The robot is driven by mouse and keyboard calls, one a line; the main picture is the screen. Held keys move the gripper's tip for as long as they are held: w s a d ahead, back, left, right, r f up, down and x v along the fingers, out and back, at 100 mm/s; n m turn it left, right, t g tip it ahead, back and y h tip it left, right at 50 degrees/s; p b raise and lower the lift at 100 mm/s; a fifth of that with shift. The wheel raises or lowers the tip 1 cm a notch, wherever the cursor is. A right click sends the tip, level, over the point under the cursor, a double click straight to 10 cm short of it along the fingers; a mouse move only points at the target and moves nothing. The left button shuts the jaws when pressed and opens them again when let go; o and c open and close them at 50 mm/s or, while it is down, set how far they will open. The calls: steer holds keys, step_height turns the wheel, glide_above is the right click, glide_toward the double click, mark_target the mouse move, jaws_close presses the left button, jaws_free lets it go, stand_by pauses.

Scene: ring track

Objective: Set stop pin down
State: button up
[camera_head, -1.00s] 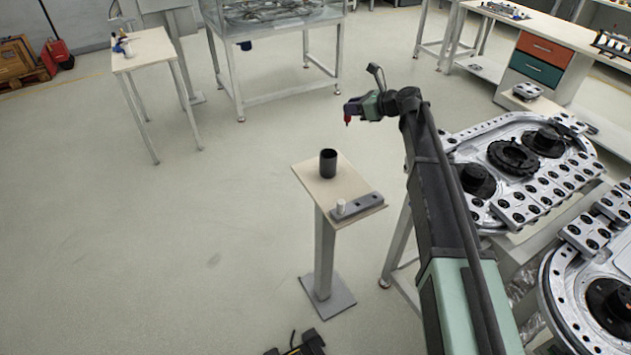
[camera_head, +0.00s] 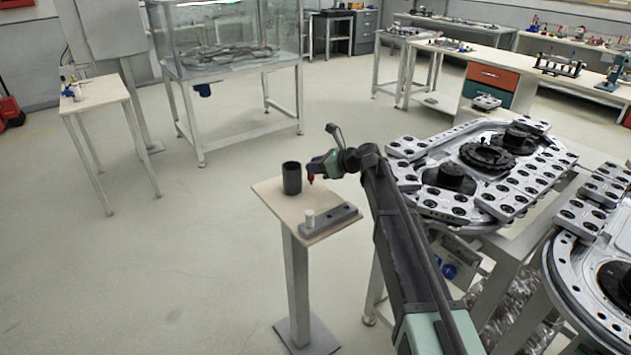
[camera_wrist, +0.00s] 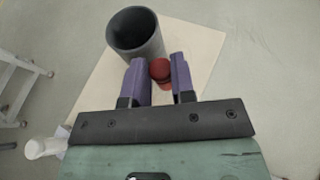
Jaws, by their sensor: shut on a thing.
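My gripper (camera_head: 316,166), with purple fingers, is shut on the red stop pin (camera_head: 310,180) over the small pedestal table (camera_head: 265,187). In the wrist view the fingers (camera_wrist: 160,75) stand on either side of the red pin (camera_wrist: 159,70), whose rounded end faces the camera. Whether its lower end touches the tabletop cannot be told. A dark open cup (camera_head: 292,179) stands upright on the tabletop just left of the pin; it also shows in the wrist view (camera_wrist: 135,32). Cup and pin appear close together.
A grey block (camera_head: 335,220) with dark holes and a white upright peg (camera_head: 309,219) lies on the tabletop's near edge. To the right is the large metal track (camera_head: 480,165). A side table (camera_head: 95,94) stands at the left. The floor around the pedestal is clear.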

step_height(320, 180, down, 2)
steer(key=shift+f, duration=0.1)
steer(key=shift+r, duration=0.35)
steer(key=shift+f, duration=0.25)
steer(key=o, duration=0.9)
steer(key=shift+r, duration=0.1)
steer(key=shift+r, duration=0.25)
steer(key=p+v, duration=0.4)
steer(key=v, duration=0.8)
steer(key=shift+p, duration=0.35)
steer(key=shift+f, duration=0.1)
